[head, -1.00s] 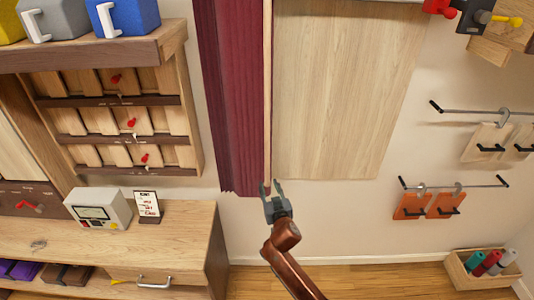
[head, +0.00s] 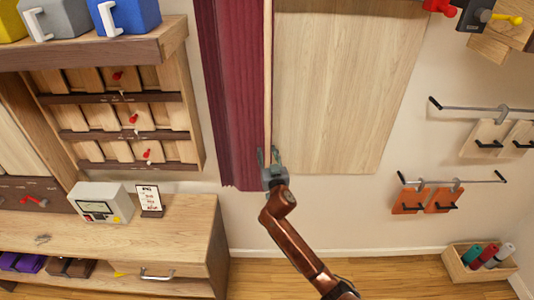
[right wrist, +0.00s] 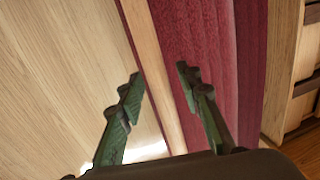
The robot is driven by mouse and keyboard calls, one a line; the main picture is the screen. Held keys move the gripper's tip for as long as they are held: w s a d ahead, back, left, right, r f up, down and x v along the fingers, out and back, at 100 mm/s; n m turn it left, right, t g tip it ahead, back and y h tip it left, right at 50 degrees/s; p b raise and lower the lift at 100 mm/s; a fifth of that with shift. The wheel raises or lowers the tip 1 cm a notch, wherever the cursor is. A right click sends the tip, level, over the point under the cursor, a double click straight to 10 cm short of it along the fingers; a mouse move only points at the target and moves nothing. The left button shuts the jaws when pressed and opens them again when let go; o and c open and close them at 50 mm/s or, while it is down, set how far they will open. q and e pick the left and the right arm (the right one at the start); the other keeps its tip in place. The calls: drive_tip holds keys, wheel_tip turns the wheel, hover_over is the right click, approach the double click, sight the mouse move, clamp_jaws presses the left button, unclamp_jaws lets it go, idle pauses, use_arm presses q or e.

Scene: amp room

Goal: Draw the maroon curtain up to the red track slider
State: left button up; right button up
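The maroon curtain (head: 238,100) hangs bunched in a narrow strip at the upper middle of the head view, with a pale wooden bar (head: 268,70) along its right edge. My right gripper (head: 268,154) is near the bar's lower end. In the right wrist view the gripper (right wrist: 160,82) is open, the bar (right wrist: 155,70) showing between its fingers and the curtain (right wrist: 195,45) behind the right finger. I cannot tell how deep the bar sits between them. A red piece (head: 437,5) shows at the top right, cut by the frame; I cannot tell whether it is the slider. My left gripper is not in view.
A pale wooden panel (head: 335,90) covers the wall right of the curtain. Rails with hanging pieces (head: 425,199) are farther right. A wooden cabinet (head: 190,235) stands lower left, bearing a white device (head: 100,203). A crate of rolls (head: 462,270) sits lower right.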

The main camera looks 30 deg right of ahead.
clamp_jaws()
idle(0.3)
idle(0.4)
